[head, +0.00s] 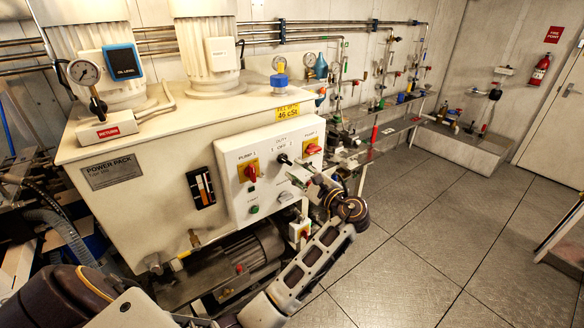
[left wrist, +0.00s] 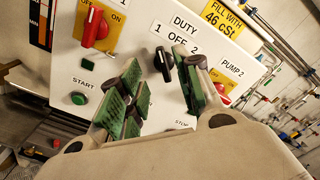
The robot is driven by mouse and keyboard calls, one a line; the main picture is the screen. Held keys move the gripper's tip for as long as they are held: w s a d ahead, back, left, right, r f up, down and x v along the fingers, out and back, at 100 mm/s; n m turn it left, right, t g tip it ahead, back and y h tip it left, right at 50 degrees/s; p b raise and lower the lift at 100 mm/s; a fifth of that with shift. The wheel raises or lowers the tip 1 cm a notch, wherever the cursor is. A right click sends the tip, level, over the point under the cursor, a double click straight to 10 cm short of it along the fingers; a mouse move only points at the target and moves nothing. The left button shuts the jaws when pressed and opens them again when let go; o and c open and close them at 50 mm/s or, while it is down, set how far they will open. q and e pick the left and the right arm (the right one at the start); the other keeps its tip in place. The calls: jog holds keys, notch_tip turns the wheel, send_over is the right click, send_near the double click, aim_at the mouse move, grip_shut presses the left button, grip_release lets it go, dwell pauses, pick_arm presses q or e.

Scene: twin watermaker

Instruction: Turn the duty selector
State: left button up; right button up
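The duty selector (head: 283,159) is a small black knob under the DUTY 1 OFF 2 label on the white control panel. In the left wrist view the duty selector (left wrist: 163,65) shows between the tips of my left gripper (left wrist: 158,72), nearer the right finger. The fingers with green pads are spread apart, with nothing held. I cannot tell whether the right fingertip touches the knob, or exactly which mark it points to. In the head view my left gripper (head: 298,172) is in front of the panel, just below and right of the selector. My right gripper is not in view.
A red pump 1 switch (head: 250,172) sits left of the selector and a red pump 2 switch (head: 313,149) right of it. A green start button (left wrist: 78,98) is below. A motor (head: 225,265) lies under the panel. The floor (head: 420,240) at right is clear.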

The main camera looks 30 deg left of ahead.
pick_arm(q)
jog(key=shift+v, duration=1.55)
